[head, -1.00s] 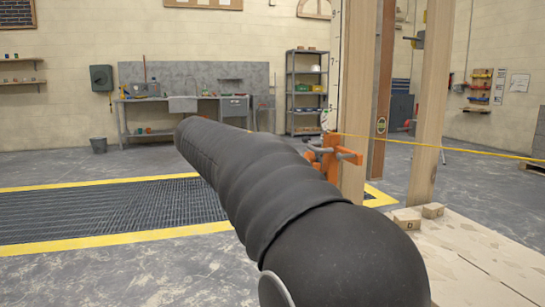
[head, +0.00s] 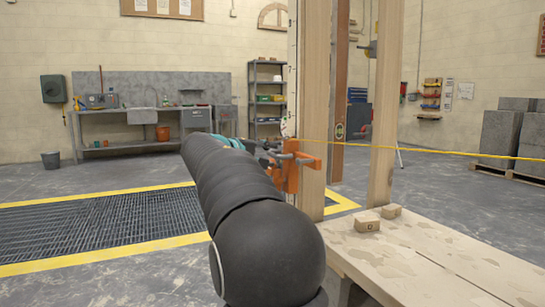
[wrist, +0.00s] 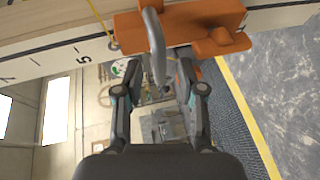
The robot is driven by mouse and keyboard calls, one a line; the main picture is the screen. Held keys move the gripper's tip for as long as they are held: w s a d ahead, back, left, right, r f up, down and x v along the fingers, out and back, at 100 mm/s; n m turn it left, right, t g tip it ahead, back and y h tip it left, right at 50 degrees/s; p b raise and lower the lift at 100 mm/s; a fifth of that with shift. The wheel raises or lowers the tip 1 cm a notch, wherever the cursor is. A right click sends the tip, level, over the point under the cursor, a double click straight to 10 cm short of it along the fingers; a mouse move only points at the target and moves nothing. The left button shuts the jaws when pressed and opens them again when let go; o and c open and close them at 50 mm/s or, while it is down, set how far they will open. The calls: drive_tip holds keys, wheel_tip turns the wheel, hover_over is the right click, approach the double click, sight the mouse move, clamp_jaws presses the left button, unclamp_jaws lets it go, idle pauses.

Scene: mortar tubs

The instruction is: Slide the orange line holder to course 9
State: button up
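The orange line holder (head: 293,168) is on the upright wooden post with the numbered scale (head: 292,75); its height against the numbers cannot be read in the head view. A grey bent handle sticks out from it. In the wrist view the orange holder (wrist: 205,22) spans the top, and its grey handle (wrist: 154,40) reaches down between my fingers. My gripper (wrist: 158,78) is open, with a gap on both sides of the handle. In the head view my gripper (head: 250,146) is just left of the holder, partly hidden behind my black arm.
A yellow line (head: 430,152) runs right from near the holder. A wooden platform (head: 440,250) carries two small blocks (head: 368,224) at the right. A second post (head: 385,110) stands right of the scaled one. Grey blocks (head: 500,140) are stacked far right. A floor grating (head: 100,225) lies left.

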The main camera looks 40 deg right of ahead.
drive_tip(key=shift+x, duration=1.2)
clamp_jaws()
drive_tip(key=shift+r, duration=0.1)
